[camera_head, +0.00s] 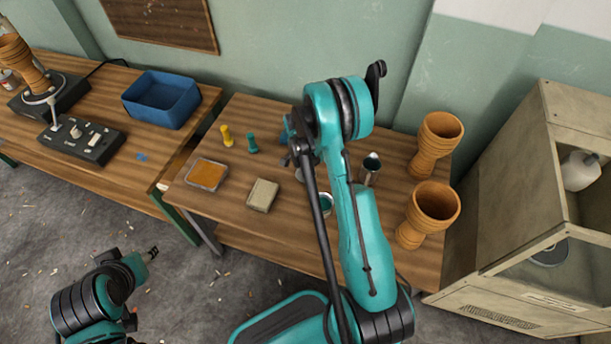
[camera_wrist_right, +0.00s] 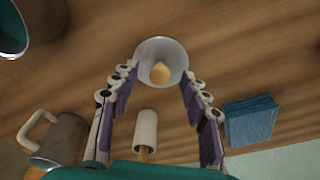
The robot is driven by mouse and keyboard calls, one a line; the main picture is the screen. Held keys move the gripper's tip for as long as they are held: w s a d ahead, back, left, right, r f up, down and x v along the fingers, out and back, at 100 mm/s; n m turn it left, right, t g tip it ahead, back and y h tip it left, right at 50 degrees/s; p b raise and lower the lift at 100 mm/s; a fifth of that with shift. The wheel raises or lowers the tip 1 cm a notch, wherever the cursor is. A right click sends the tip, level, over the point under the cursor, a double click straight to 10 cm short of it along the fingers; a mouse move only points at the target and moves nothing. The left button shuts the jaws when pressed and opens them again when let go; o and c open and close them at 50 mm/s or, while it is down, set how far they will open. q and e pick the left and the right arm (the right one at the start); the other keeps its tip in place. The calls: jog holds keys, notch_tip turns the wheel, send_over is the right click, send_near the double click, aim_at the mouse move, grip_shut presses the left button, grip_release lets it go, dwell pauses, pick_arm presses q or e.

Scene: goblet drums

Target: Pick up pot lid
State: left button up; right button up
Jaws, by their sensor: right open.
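The pot lid (camera_wrist_right: 148,49) is a round, pale grey disc with a light wooden knob in the right wrist view. It lies on the wooden table (camera_wrist_right: 230,60). My right gripper (camera_wrist_right: 158,76) is open, its two fingers on either side of the lid's near part, with nothing held between them. I cannot tell whether the fingers touch it. In the head view my right arm covers most of this spot, and only a sliver of the lid (camera_head: 299,175) seems to show. My left gripper (camera_head: 150,254) is low at the left, over the floor, away from the table; its jaws are too small to read.
Near the lid are a white roller-like tool (camera_wrist_right: 145,130), a metal mug (camera_wrist_right: 62,138), a blue block (camera_wrist_right: 250,121) and a teal-lined cup (camera_wrist_right: 12,30). Two clay goblet forms (camera_head: 432,208) stand at the table's right. An orange tray (camera_head: 207,175) and sponge-like block (camera_head: 262,195) lie left.

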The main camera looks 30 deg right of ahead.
aim_at(305, 169)
jog(key=shift+f, duration=0.3)
jog(key=shift+r, duration=0.1)
jog(key=shift+c, duration=0.3)
grip_shut()
jog(key=shift+r, duration=0.1)
notch_tip(305, 169, up, 4)
jog(key=shift+r+p, duration=0.25)
jog(key=shift+p, duration=0.95)
jog(key=s+d+r+p, duration=0.3)
jog(key=s+d+r, duration=0.2)
jog(key=s, duration=0.5)
jog(key=shift+s+d+r, duration=0.2)
jog(key=shift+r, duration=0.45)
